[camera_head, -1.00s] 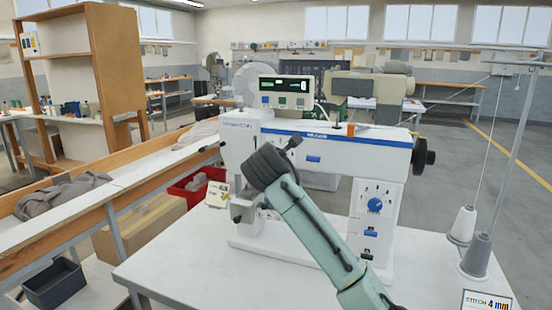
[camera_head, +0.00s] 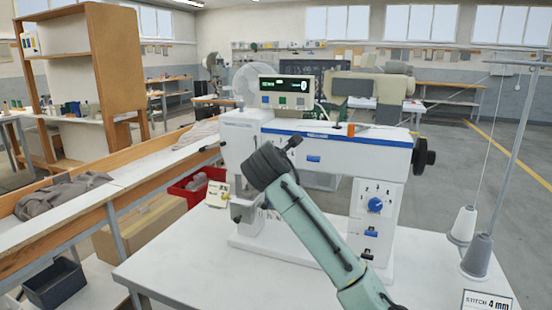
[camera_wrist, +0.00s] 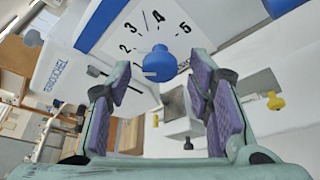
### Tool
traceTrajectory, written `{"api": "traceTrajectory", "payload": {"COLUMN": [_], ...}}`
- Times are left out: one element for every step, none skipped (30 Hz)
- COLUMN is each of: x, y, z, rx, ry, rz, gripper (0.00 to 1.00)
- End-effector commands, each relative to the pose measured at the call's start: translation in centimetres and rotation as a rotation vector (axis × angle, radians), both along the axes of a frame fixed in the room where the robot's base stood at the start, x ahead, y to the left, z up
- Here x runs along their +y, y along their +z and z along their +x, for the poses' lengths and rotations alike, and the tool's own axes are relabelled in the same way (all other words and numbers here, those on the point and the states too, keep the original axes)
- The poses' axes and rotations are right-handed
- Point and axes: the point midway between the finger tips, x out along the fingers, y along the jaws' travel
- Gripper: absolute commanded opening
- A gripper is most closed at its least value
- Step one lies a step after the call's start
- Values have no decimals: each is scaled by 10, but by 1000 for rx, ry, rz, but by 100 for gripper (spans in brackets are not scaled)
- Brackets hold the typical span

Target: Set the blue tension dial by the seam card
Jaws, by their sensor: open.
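Another blue dial (camera_head: 375,205) is on the machine's right column. A small card (camera_head: 217,194) stands left of the machine.
A sign reading "STITCH 4 mm" (camera_head: 488,300) is at the table's front right. Two thread cones (camera_head: 476,256) stand by a thin pole there. A red bin (camera_head: 197,183) is behind the table's left side. The white table (camera_head: 200,262) is clear at front left.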

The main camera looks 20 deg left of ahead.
Motion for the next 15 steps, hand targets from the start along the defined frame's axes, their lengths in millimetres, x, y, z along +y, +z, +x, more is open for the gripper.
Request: {"api": "traceTrajectory", "payload": {"x": [0, 0, -1, -1, -2, -3, -5, -6, -9, -10, -12, -14, -15, -16, -18], "y": [0, 1, 2, 3, 4, 6, 7, 9, 11, 13, 15, 17, 18, 20, 22], "z": [-1, -2, -4, -7, -10, -15, -20, -25, -33, -39, -46, -54, -61, -66, -74], "rx": [0, -1, -1, -1, -1, -3, -3, -3, -3, -5, -4, -4, -4, -4, -4], "ry": [0, 1, 1, 1, 1, 2, 1, 2, 1, 2, 1, 1, 2, 2, 2], "rz": [0, 0, 0, 1, 1, 1, 1, 1, 1, 2, 0, 0, 0, 0, 0], "gripper": [47, 47, 47, 47, 47, 47, 47, 47, 47, 47, 47, 47, 47, 47, 47]}}
